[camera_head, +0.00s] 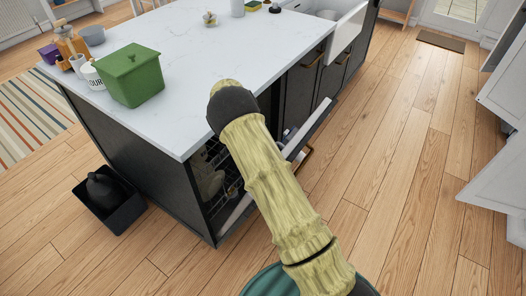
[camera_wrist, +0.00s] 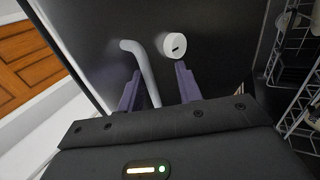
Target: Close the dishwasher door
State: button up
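The dishwasher door (camera_head: 309,129) stands partly open from the dark island, and its pale edge slants down to the left behind my arm. The dishwasher opening (camera_head: 214,168) shows wire racks inside. In the wrist view a dark panel (camera_wrist: 222,38), which looks like the door, carries a grey bent bar (camera_wrist: 143,62) and a white round knob (camera_wrist: 174,46). My gripper (camera_wrist: 158,82) is open, with two purple fingers apart in front of this panel. The bar runs in the gap between them; contact cannot be told. My arm hides the gripper and the door's middle in the head view.
The white island top (camera_head: 220,60) holds a green box (camera_head: 130,76) near its left edge. A black bin (camera_head: 108,200) stands on the floor at left. The wooden floor (camera_head: 390,150) to the right is clear. Wire racks (camera_wrist: 300,70) show at right in the wrist view.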

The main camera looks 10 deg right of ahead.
jog(key=shift+w+d+r, duration=0.1)
jog(key=shift+d+r, duration=0.15)
jog(key=shift+d, duration=0.05)
jog(key=shift+r, duration=0.25)
notch_tip(320, 180, up, 9)
jog(key=shift+a+r, duration=0.15)
jog(key=shift+r, duration=0.05)
jog(key=shift+r, duration=0.1)
jog(key=c, duration=0.7)
jog(key=shift+s+d+r, duration=0.15)
jog(key=shift+s+d, duration=0.1)
jog(key=shift+d, duration=0.15)
grip_shut()
jog(key=s+d+r+n+y, duration=0.1)
jog(key=s, duration=0.1)
jog(key=s+d+r+n+t, duration=0.1)
jog(key=s, duration=0.2)
jog(key=s+d+r+n+t+y, duration=0.1)
jog(key=s, duration=0.2)
jog(key=shift+d+y, duration=0.3)
jog(key=s+r+n+t+y, duration=0.1)
jog(key=s+n+t, duration=0.3)
jog(key=s, duration=1.2)
jog(key=shift+d+r+n, duration=0.15)
jog(key=shift+r+n, duration=0.05)
jog(key=shift+n, duration=0.6)
